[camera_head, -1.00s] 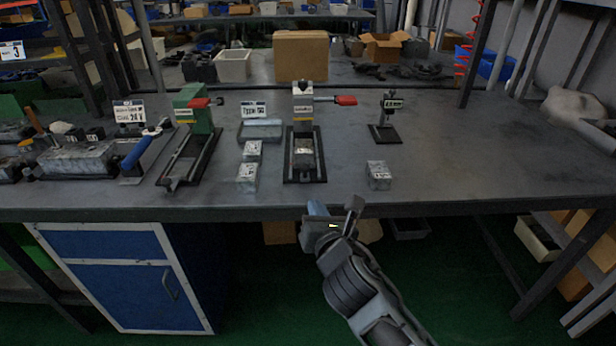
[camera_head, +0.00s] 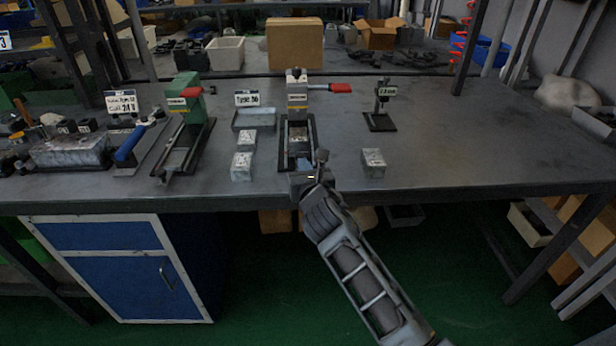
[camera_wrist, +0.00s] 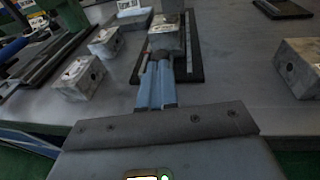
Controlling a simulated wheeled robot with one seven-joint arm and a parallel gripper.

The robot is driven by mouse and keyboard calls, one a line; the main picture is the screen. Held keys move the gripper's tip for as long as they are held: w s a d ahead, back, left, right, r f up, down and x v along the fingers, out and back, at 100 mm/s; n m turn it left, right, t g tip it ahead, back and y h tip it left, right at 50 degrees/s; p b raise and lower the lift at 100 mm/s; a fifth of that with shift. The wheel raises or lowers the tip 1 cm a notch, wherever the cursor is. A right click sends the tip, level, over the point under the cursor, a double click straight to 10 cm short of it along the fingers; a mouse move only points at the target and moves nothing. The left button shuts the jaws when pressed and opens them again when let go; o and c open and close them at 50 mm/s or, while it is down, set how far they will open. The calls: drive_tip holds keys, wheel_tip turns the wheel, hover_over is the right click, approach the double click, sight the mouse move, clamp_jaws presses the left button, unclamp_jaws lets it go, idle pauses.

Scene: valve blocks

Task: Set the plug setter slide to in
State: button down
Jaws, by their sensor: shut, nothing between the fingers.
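A white-topped press with a yellow label and red lever (camera_head: 298,92) stands mid-bench. Its label is too small to read, so I cannot confirm it is the plug setter. Its dark rail base (camera_head: 312,130) runs towards the front edge and carries a grey metal block (camera_wrist: 165,35) on the slide. My gripper (camera_head: 302,167) is at the front end of this base. In the wrist view its blue fingers (camera_wrist: 157,72) are together and empty, pointing at the block's near face. A small dark round part shows at the fingertips. Contact cannot be told.
A green press (camera_head: 186,98) with its own rails stands to the left. Loose metal blocks (camera_head: 242,166) lie left of the base, and another block (camera_head: 373,162) lies right. A small stand (camera_head: 381,110) is behind that. The bench's right side is clear.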

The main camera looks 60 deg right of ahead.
sight(302, 142)
drive_tip(key=shift+w+d+f, duration=0.1)
drive_tip(key=shift+w+d, duration=0.4)
drive_tip(key=shift+w, duration=0.05)
drive_tip(key=shift+w+d+p, duration=0.2)
drive_tip(key=shift+d+p, duration=0.1)
drive_tip(key=p+x, duration=0.1)
drive_tip(key=x, duration=0.2)
drive_tip(key=p+x, duration=0.1)
drive_tip(key=x, duration=0.1)
drive_tip(key=d+r+p+x, duration=0.1)
drive_tip(key=x, duration=0.2)
drive_tip(key=shift+s+d+r, duration=0.1)
drive_tip(key=shift+s+d, duration=0.1)
drive_tip(key=shift+d, duration=0.05)
drive_tip(key=shift+w+d+r, duration=0.1)
drive_tip(key=shift+d, duration=0.05)
